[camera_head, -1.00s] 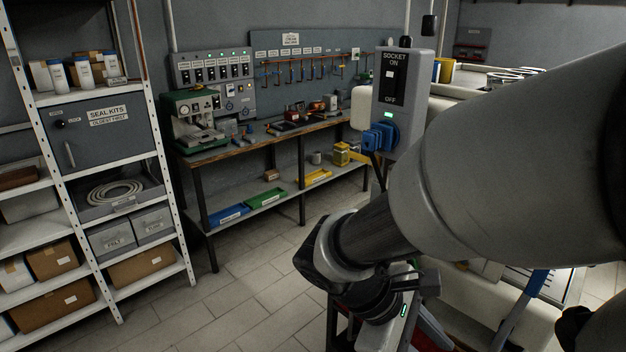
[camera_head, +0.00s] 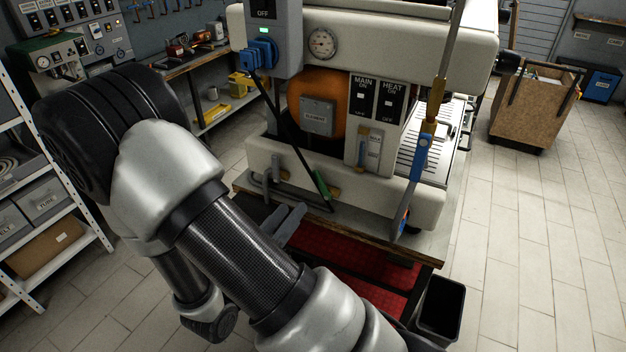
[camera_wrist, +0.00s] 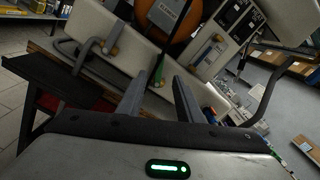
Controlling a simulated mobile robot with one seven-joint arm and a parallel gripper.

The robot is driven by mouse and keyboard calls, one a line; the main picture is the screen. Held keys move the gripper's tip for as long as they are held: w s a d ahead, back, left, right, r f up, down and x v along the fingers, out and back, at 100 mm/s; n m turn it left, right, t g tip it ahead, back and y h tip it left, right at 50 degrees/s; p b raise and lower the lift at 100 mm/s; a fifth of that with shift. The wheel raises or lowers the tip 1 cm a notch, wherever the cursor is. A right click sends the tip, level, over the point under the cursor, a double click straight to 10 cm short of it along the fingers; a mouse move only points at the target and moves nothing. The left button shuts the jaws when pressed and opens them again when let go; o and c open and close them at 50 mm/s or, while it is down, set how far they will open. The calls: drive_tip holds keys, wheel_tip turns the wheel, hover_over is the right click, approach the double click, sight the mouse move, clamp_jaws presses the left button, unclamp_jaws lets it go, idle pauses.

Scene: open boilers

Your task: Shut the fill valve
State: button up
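The boiler machine (camera_head: 360,210) has an orange boiler (camera_head: 315,100) in its open side. I cannot tell for sure which fitting is the fill valve. A green-handled lever (camera_head: 322,185) shows low on the front, at the end of a dark line. A blue-handled fitting (camera_head: 421,150) sits on the upright pipe at the right. A bent grey pipe (camera_head: 268,185) lies at the lower left; in the wrist view it ends near a brass-coloured fitting (camera_wrist: 113,51). My gripper (camera_wrist: 161,76) is open and empty, pointing at the machine's lower front.
A sight glass (camera_head: 364,145) and the MAIN and HEAT switches (camera_head: 376,97) are above right. A blue plug (camera_head: 262,52) with a dark cable hangs at the left. A red mat (camera_head: 365,278) and a black bin (camera_head: 441,308) are below.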

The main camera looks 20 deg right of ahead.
sight(316, 178)
drive_tip(key=p+x, duration=0.1)
drive_tip(key=x, duration=1.1)
drive_tip(key=shift+w+d, duration=0.15)
clamp_jaws()
